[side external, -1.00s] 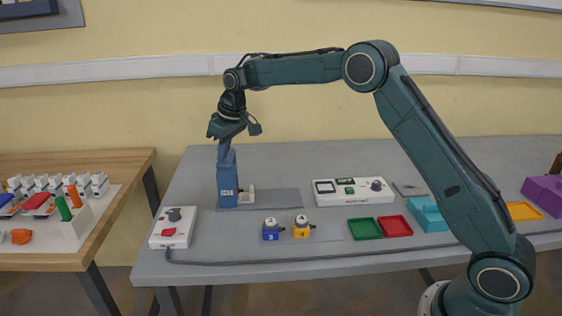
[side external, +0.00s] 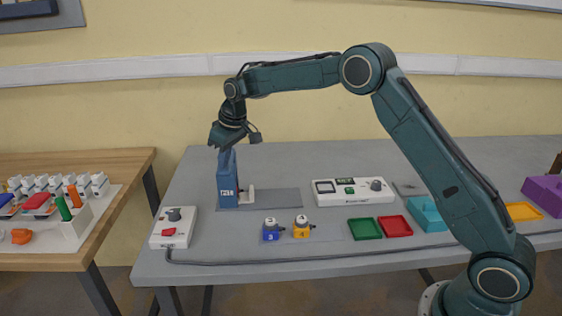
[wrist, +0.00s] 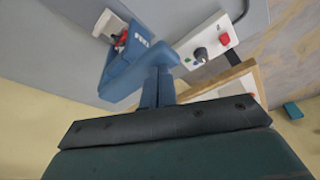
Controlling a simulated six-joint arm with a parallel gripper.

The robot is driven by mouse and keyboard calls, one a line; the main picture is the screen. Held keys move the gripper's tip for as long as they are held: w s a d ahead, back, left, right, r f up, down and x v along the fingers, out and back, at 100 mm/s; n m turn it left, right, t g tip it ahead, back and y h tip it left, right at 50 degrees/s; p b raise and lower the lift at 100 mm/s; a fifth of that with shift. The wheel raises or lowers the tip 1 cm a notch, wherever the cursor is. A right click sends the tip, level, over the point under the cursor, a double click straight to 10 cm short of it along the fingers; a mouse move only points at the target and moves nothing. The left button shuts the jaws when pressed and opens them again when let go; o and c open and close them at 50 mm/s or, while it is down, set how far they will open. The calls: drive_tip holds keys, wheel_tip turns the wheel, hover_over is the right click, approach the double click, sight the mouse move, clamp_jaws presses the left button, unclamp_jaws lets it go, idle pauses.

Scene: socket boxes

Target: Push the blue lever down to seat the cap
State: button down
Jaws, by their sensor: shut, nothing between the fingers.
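The blue press (side external: 228,185) stands upright on a grey plate toward the left of the table, with a white part (side external: 247,195) at its right foot. In the wrist view the blue press (wrist: 120,75) has a white label, and something red and white (wrist: 119,41) shows in its opening; I cannot tell whether that is the cap. My gripper (side external: 226,149) is directly over the top of the press, pointing down. In the wrist view its shut, empty fingers (wrist: 159,72) meet a blue part that looks like the lever (wrist: 172,55). Actual contact is unclear.
A white control box (side external: 173,228) with a red button stands in front of the press. Blue and yellow socket blocks (side external: 271,231) (side external: 302,228) are to the right. A white meter box (side external: 353,191) and coloured trays (side external: 365,229) lie further right.

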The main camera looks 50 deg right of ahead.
sight(226, 170)
drive_tip(key=shift+f, duration=1.9)
drive_tip(key=shift+r, duration=5.7)
